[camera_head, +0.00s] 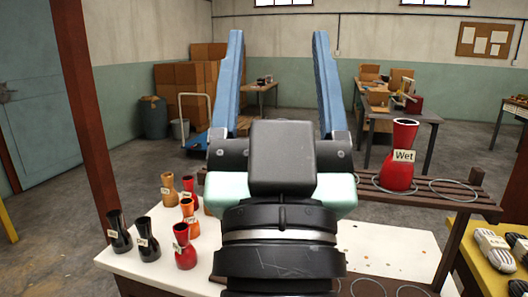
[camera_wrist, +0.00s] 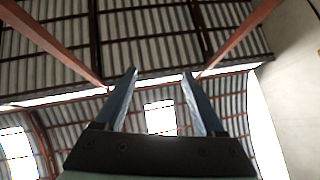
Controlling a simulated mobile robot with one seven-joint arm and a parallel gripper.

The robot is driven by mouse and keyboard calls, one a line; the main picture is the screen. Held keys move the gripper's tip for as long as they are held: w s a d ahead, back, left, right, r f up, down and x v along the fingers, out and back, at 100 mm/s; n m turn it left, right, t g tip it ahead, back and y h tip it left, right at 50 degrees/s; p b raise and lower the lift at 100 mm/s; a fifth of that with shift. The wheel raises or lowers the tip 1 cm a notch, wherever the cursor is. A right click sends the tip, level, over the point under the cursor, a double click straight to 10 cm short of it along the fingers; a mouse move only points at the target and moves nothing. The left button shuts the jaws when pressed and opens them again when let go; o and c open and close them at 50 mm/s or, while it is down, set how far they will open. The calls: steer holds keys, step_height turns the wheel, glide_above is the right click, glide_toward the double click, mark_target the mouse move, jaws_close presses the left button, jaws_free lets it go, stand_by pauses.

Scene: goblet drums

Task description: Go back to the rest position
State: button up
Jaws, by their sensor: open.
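My gripper (camera_head: 281,90) is raised in front of the head camera, with its two blue fingers pointing up and spread wide apart. Nothing is between them. In the wrist view my gripper (camera_wrist: 160,85) also shows open and empty, against the roof. A red goblet drum (camera_head: 399,158) with a "Wet" label stands upright on the slatted wooden shelf (camera_head: 460,200), right of my gripper. Several smaller drums, including a black drum (camera_head: 119,232), an orange drum (camera_head: 189,218) and a red drum (camera_head: 185,247), stand on the white table (camera_head: 205,262) at the left. My arm hides the middle of the table.
Wire rings, one of them a free ring (camera_head: 454,189), lie on the shelf and the table's right part. A yellow table (camera_head: 470,245) with shoe-like items (camera_head: 494,250) is at the right edge. A brown post (camera_head: 84,110) stands at the left. Boxes (camera_head: 185,82) are far behind.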

steer(key=s+r+p, duration=0.1)
steer(key=r+p, duration=1)
steer(key=r, duration=0.2)
steer(key=s+a+r+y+p, duration=0.1)
steer(key=s+r+p, duration=0.1)
steer(key=r+p, duration=1)
steer(key=shift+s+r+t, duration=0.25)
steer(key=shift+r+t, duration=0.15)
steer(key=shift+r, duration=0.5)
steer(key=shift+a+f, duration=0.1)
steer(key=shift+f, duration=0.05)
